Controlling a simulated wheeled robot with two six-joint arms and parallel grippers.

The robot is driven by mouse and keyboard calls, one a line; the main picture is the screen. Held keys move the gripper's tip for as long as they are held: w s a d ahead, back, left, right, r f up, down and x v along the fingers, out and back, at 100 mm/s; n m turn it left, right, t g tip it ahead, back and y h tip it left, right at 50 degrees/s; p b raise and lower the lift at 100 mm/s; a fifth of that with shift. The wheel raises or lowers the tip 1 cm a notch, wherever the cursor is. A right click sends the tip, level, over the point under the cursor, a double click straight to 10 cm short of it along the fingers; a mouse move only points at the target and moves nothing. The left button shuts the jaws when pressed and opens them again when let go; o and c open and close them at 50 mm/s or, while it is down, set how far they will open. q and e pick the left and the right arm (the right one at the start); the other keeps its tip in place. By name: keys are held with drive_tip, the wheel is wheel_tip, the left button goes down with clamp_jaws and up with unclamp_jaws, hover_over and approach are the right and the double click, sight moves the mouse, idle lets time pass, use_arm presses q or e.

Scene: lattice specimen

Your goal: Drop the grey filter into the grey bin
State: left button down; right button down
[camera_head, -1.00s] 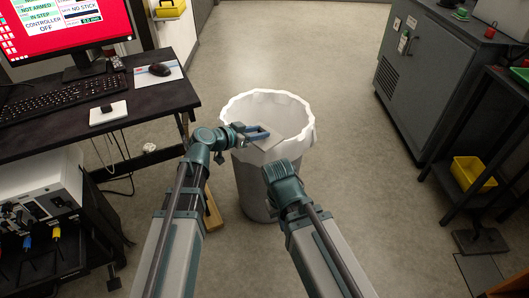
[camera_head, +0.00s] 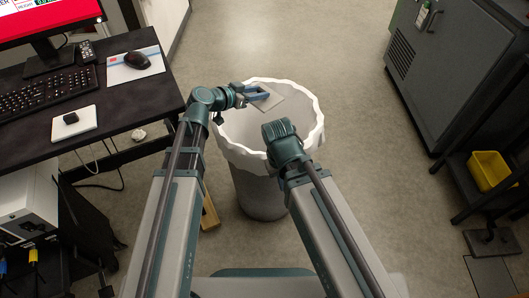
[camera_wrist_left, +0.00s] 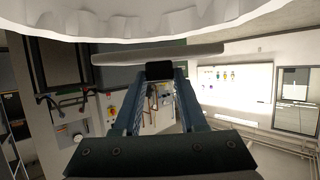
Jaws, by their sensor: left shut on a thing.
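The grey filter (camera_head: 269,99) is a thin flat square plate. My left gripper (camera_head: 257,94) is shut on its edge. In the head view the filter overlaps the far part of the bin's opening, close to the far rim. The grey bin (camera_head: 262,192) stands on the floor with a wavy white liner over its rim. In the left wrist view the filter (camera_wrist_left: 158,54) shows edge-on at the fingertips, apart from the pale liner (camera_wrist_left: 140,22) along the top. My right arm ends over the bin's near right rim; its jaws are hidden.
A black desk (camera_head: 120,118) with keyboard, mouse (camera_head: 137,61) and monitor is at the left. A grey cabinet (camera_head: 450,75) and a shelf with a yellow tray (camera_head: 489,171) are at the right. The floor beyond the bin is clear.

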use_arm(q)
drive_tip(key=shift+s+f, duration=0.1)
drive_tip(key=shift+f, duration=0.05)
wheel_tip(320, 180, down, 6)
drive_tip(key=b, duration=0.6)
drive_tip(key=shift+c, duration=1.9)
unclamp_jaws()
drive_tip(key=shift+r, duration=0.2)
drive_tip(key=p+v, duration=0.5)
drive_tip(key=v, duration=0.8)
drive_tip(key=shift+s+a, duration=0.2)
drive_tip(key=shift+a, duration=0.15)
